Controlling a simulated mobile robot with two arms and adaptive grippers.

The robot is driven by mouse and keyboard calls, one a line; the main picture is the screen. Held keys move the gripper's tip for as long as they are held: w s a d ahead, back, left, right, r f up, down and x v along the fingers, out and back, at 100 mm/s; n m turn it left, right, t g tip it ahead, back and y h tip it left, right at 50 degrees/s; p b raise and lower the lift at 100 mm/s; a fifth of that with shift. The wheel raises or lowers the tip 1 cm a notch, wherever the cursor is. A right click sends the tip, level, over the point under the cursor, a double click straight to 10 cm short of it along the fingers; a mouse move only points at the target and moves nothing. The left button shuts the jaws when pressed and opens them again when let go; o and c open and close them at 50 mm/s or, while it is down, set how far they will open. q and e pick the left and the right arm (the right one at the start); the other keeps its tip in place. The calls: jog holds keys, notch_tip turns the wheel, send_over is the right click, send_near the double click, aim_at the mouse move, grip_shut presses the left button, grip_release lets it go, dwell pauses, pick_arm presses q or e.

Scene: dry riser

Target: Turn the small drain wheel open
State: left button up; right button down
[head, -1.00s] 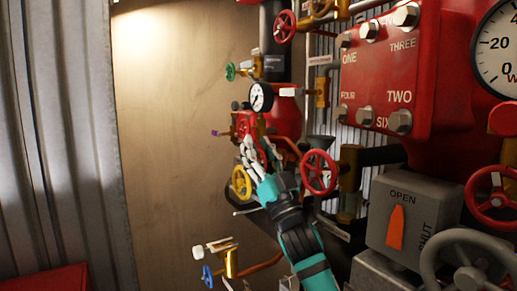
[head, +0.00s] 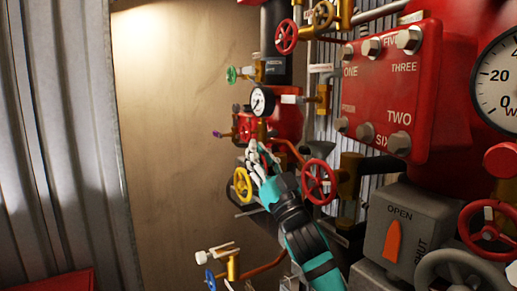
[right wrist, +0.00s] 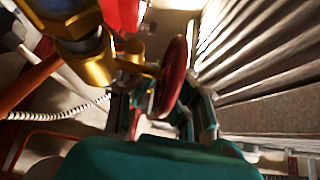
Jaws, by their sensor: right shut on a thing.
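In the right wrist view a small red wheel (right wrist: 172,77), seen nearly edge-on, stands between the two fingers of my right gripper (right wrist: 160,112). A brass valve body (right wrist: 85,50) is to its left. My right gripper is shut on this red wheel. In the head view my right gripper (head: 257,158) reaches up and left into the valve cluster, its fingers close together. The fingers and hand hide the grip there, so I cannot tell the held wheel apart in that view. My left gripper is not in view.
Close by are a yellow wheel (head: 242,184), a larger red wheel (head: 319,182) and a pressure gauge (head: 262,101). A blue wheel (head: 210,279) sits lower. A grey OPEN/SHUT box (head: 400,235) and a red numbered block (head: 385,95) crowd the right. The left is clearer.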

jog(key=c, duration=1.3)
grip_release()
jog(key=v, duration=1.2)
jog(key=shift+s+d, duration=0.1)
